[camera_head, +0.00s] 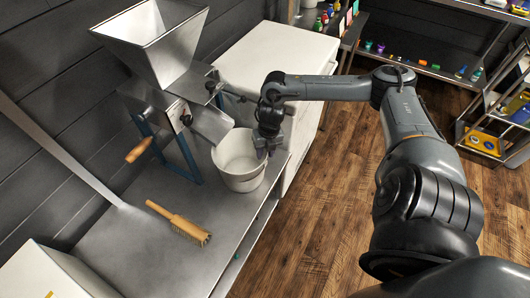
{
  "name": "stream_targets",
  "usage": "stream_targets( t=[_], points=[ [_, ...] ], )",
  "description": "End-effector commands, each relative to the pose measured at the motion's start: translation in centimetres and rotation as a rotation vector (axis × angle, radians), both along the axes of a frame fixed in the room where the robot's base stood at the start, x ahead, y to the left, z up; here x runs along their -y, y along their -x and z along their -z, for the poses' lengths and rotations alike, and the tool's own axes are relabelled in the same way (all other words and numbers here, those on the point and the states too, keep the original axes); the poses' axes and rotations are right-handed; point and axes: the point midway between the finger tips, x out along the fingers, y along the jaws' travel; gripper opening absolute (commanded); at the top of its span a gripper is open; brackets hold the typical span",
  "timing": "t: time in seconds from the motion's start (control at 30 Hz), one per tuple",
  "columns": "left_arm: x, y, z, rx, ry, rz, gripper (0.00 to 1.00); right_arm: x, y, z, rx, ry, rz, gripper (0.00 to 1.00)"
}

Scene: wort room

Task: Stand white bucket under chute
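The white bucket (238,175) stands upright on the metal bench, at the right end of the mill's chute (212,124). The chute's lower lip is close to the bucket's far left rim; I cannot tell whether it reaches over the opening. My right gripper (264,148) points down at the bucket's right rim. Its fingers are small and dark, so I cannot tell whether they are closed on the rim or only beside it. My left gripper is not in view.
The metal mill with its square hopper (154,48) stands at the back, its wooden-handled crank (138,150) towards the front. A wooden brush (180,222) lies on the bench (135,245). A white cabinet (268,62) stands beyond the bucket. Shelves (490,140) stand at the right.

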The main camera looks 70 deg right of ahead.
Motion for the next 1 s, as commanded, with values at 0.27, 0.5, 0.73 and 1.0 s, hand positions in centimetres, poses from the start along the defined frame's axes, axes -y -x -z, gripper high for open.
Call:
stream_targets(
  t=[0.27,0.5,0.73,1.0],
  points=[
    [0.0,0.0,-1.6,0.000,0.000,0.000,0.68,0.5,0.3,-5.0,0.002,0.005,0.000,0.34],
    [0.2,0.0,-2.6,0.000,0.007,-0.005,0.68,0.6,0.7,-9.0,0.001,0.003,-0.001,0.34],
    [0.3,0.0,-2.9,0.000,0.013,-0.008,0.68,0.8,0.8,-10.9,0.001,0.002,0.000,0.34],
    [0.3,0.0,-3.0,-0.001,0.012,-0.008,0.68,0.7,0.9,-11.2,0.001,0.001,0.000,0.34]
  ],
)
